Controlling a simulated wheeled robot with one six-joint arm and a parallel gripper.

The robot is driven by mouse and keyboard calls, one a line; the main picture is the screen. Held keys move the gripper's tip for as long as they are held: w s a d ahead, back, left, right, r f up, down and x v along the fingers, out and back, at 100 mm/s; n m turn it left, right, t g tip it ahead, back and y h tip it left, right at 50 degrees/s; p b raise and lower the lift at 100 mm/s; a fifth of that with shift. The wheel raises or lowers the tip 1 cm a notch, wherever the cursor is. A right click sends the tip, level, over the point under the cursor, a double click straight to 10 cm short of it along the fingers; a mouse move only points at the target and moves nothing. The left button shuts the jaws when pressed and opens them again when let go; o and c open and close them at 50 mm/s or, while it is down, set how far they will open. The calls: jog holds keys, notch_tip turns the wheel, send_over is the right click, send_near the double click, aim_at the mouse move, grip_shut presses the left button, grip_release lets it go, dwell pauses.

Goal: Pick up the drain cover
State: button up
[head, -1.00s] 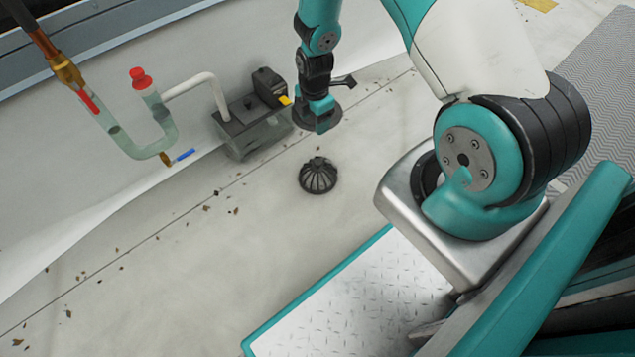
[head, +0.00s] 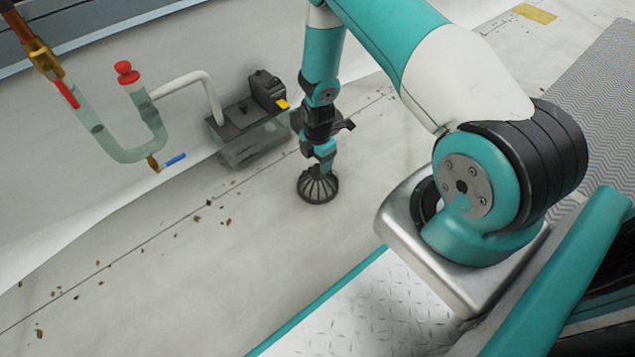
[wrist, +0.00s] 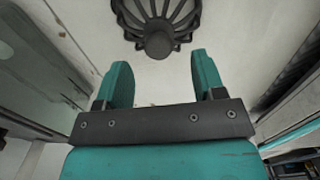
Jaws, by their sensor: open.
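The drain cover (head: 318,187) is a dark, ribbed dome standing on the pale floor. It also shows at the top of the wrist view (wrist: 157,24), its round top knob facing the camera. My gripper (head: 324,165) is just above the drain cover in the head view and partly hides its top. In the wrist view my gripper (wrist: 160,72) is open, its two teal fingers apart with nothing between them. The drain cover's knob lies just beyond the fingertips, roughly centred between them.
A pump box (head: 250,128) with a clear tank stands left of my gripper, close by. A clear U-shaped trap (head: 125,150) with a red cap (head: 126,72) and a blue-handled valve (head: 170,162) is further left. Small debris is scattered on the floor at left.

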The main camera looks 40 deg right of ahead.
aim_at(318, 167)
notch_tip(318, 167, down, 5)
jog(key=b, duration=0.3)
jog(key=shift+w+r, duration=0.1)
jog(key=shift+r, duration=0.15)
grip_shut()
